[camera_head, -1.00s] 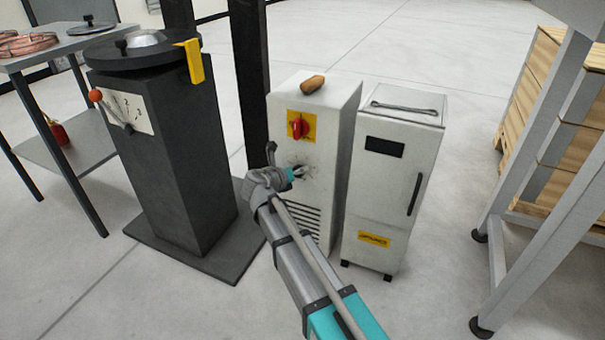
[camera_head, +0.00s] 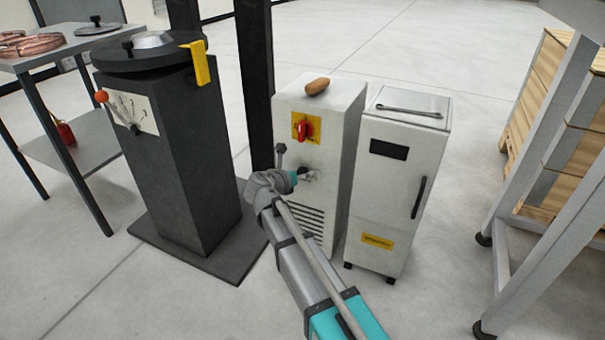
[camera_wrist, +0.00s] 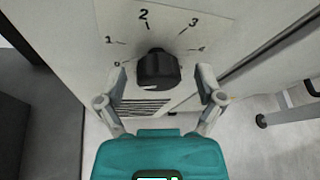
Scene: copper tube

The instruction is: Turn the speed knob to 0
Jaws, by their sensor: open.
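The black speed knob (camera_wrist: 158,70) sits in the middle of the wrist view, on a pale dial plate (camera_wrist: 190,12) marked 0 to 4. A short white mark shows on its lower edge; I cannot tell which number the knob is set to. My gripper (camera_wrist: 162,80) is open, with one finger to the left of the knob and one to the right, apart from it. In the head view my gripper (camera_head: 308,176) is at the front of the white cabinet (camera_head: 345,130), below the red switch (camera_head: 306,129), and it mostly hides the knob and dial.
A wooden-coloured handle-like piece (camera_head: 318,86) lies on top of the cabinet. A second white cabinet (camera_head: 400,190) stands close on its right, with a wrench (camera_head: 410,110) on top. A dark pedestal (camera_head: 185,150) with a lever stands left. Vent slots lie below the dial.

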